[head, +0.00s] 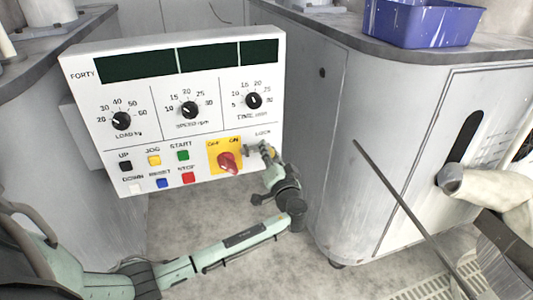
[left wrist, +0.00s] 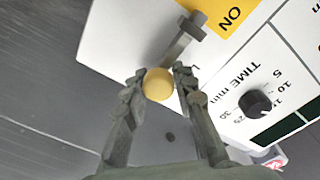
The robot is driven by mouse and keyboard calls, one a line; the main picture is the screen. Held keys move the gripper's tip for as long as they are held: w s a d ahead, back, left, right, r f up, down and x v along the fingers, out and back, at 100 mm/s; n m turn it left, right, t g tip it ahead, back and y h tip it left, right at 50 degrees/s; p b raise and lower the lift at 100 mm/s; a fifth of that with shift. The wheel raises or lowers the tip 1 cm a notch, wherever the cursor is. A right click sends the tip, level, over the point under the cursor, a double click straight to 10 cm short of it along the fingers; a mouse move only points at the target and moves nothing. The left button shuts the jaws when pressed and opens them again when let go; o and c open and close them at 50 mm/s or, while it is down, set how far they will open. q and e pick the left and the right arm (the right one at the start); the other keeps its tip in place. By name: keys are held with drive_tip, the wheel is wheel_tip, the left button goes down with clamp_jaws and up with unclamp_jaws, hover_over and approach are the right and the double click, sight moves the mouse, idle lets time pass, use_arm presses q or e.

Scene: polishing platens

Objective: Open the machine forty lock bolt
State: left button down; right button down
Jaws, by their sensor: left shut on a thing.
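The machine forty control panel (head: 205,140) is white, with "FORTY" at its upper left. The lock bolt (head: 250,149) is a small metal bolt at the panel's lower right, under the word LOCK and beside the red switch. In the left wrist view, the bolt (left wrist: 179,46) has a grey shaft and crosspiece, with a round yellow knob (left wrist: 158,84) at its near end. My left gripper (head: 268,157) is at the knob. In the left wrist view, its fingers (left wrist: 160,88) are shut on the knob from both sides. My right gripper is not in view.
The red rotary switch (head: 228,162) on its yellow plate is close to the left gripper. Several push buttons lie further left. Grey cabinets stand on both sides, and a blue bin (head: 420,22) sits on the right one. Floor shows below the panel.

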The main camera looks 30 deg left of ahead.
use_arm(q)
drive_tip(key=c, duration=1.2)
unclamp_jaws()
drive_tip(key=shift+d+f, duration=0.2)
drive_tip(key=shift+f, duration=0.2)
drive_tip(key=shift+a+r, duration=0.1)
drive_tip(key=v, duration=1.2)
